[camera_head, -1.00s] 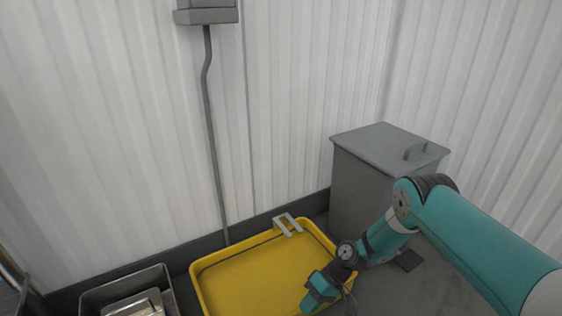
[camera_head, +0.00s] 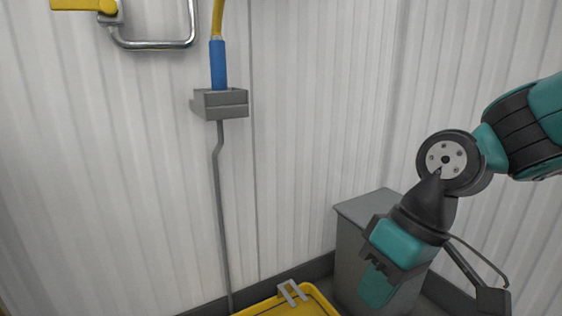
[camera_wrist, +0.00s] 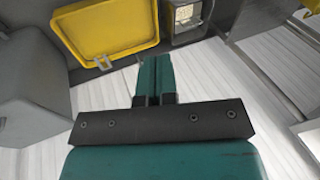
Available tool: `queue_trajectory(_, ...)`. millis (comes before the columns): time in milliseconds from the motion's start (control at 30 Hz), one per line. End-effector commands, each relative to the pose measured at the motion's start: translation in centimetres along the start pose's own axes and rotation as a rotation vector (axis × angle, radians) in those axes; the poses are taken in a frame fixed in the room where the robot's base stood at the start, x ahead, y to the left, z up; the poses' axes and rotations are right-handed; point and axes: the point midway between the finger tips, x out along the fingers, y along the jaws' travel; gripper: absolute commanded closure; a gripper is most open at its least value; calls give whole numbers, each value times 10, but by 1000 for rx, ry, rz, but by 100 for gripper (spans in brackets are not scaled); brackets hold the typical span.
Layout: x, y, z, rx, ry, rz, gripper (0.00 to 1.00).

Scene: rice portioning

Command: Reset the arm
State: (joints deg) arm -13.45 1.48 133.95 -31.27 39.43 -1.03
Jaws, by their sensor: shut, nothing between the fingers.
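My gripper (camera_head: 376,287) hangs from my raised teal and black arm at the right of the head view, in front of a grey bin. In the wrist view my gripper (camera_wrist: 153,60) shows its two teal fingers pressed together, with nothing between them. It is apart from everything around it. The arm's elbow and upper link are high, at the right edge of the head view.
The yellow tray (camera_head: 290,306) is at the bottom of the head view, and in the wrist view (camera_wrist: 155,22) at the top. The lidded grey bin (camera_head: 352,245) stands beside it. A metal container (camera_wrist: 187,22) neighbours the tray. A grey pole fixture (camera_head: 219,104) and white corrugated walls stand behind.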

Motion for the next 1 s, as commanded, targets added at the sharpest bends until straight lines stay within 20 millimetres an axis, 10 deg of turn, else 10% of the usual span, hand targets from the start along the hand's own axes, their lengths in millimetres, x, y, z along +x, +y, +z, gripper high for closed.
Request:
queue_trajectory(333,-41,-41,79,-12,49,85,100)
queue_trajectory(1000,-240,-119,39,-10,44,81,100)
